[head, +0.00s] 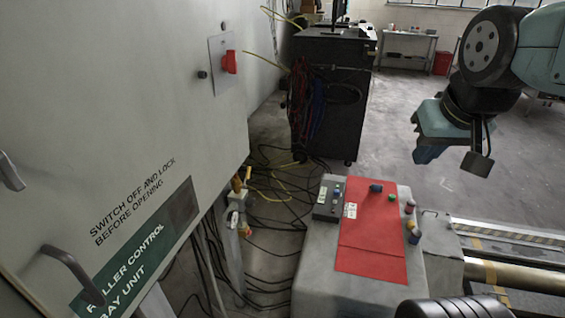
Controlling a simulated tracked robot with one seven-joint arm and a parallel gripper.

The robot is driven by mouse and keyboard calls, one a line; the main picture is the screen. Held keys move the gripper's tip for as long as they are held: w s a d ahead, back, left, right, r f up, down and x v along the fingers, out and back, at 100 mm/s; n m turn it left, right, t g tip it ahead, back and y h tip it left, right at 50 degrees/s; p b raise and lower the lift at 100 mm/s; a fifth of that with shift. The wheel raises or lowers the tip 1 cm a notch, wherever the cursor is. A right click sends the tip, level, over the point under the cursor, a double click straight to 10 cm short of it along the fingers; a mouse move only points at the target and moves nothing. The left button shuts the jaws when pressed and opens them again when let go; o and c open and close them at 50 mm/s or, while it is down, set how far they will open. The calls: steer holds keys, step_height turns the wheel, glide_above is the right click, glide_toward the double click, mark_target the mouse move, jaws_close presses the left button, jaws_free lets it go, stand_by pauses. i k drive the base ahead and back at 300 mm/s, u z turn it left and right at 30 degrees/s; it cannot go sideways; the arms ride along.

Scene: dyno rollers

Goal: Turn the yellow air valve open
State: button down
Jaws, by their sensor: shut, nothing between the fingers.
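A small yellow part (237,183), which looks like the yellow air valve, is on a grey post (232,245) beside the large cabinet, left of centre. It is small in the picture, and I cannot tell its handle's angle. White and red fittings (235,218) sit just below it. My gripper (426,157) hangs at the upper right, pointing down. It is shut and empty, well to the right of the yellow part and apart from it.
A grey cabinet (120,120) with a red switch (229,62) fills the left. A console (320,245) with a red panel (372,245) stands between post and rollers (520,277). Loose cables (275,205) cover the floor near the post. A black cart (333,100) stands behind.

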mark_target(244, 186)
steer(key=u, duration=0.1)
steer(key=k, duration=0.75)
steer(key=u, duration=0.5)
steer(key=i, duration=1)
steer(key=u, duration=0.1)
